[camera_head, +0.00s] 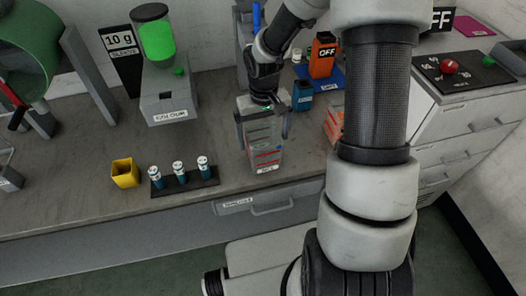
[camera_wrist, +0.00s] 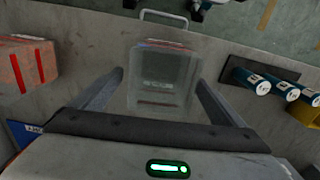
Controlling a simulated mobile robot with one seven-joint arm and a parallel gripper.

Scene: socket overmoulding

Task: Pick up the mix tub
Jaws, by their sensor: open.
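The mix tub (camera_head: 264,150) is a clear, upright container with red and dark level lines and a white label low on its front. It stands near the front edge of the bench, and it also shows in the wrist view (camera_wrist: 163,78) at the middle. My gripper (camera_head: 262,118) is directly above it, pointing down and open. In the wrist view my gripper (camera_wrist: 160,82) has one finger on each side of the tub, with visible gaps. How far down the fingers reach along the tub is hard to tell.
A rack (camera_head: 185,183) of several blue-and-white vials and a yellow cup (camera_head: 125,172) stand to the left. A dispenser (camera_head: 168,95) with green contents stands behind them. A red-striped box (camera_head: 334,122), a blue container (camera_head: 302,96) and an orange box (camera_head: 322,56) are to the right.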

